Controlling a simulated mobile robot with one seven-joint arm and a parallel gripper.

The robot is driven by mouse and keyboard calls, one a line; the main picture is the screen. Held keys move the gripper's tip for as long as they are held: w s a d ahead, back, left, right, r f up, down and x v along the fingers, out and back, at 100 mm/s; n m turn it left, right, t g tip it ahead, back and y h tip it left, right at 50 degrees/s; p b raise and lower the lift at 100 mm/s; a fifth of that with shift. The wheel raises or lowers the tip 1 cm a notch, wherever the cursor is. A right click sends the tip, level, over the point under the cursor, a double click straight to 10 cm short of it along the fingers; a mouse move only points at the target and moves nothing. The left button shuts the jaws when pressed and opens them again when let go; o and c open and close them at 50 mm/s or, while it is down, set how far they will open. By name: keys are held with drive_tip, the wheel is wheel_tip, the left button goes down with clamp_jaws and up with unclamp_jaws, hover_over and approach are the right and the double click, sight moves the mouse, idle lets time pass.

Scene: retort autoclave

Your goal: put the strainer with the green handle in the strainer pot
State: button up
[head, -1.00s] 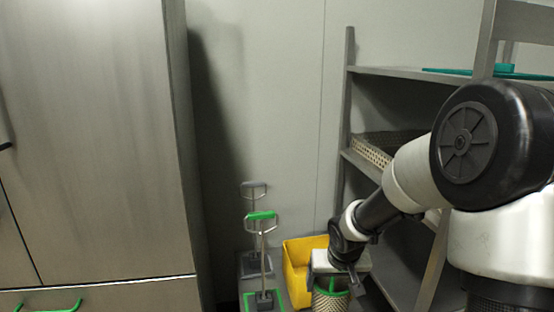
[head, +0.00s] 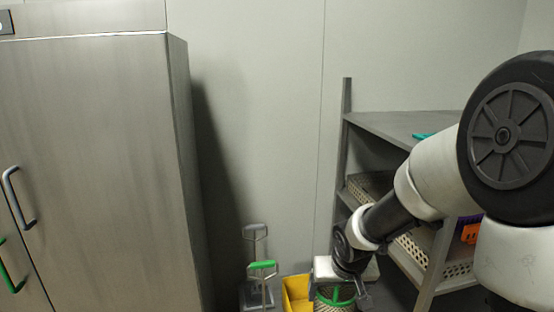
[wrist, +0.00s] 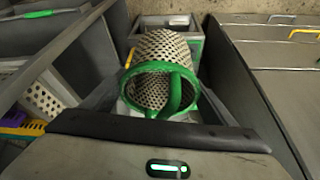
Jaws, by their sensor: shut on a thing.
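The strainer (wrist: 160,58) is a perforated metal basket with a green rim and a green handle (wrist: 176,92). My gripper (head: 358,290) is shut on this handle. The strainer hangs below my gripper in the head view (head: 335,302), cut by the lower picture edge. In the wrist view its basket points away from me, towards a grey open box with a green edge (wrist: 195,48). I cannot tell whether this box is the strainer pot. My fingertips are mostly hidden.
A yellow bin (head: 297,292) stands just left of the strainer. Further left are upright frames with a grey handle (head: 255,228) and a green handle (head: 262,265). A metal shelf rack (head: 400,125) stands at right, a tall steel cabinet (head: 95,150) at left.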

drive_tip(key=s+f, duration=0.4)
drive_tip(key=f, duration=0.1)
idle(1.2)
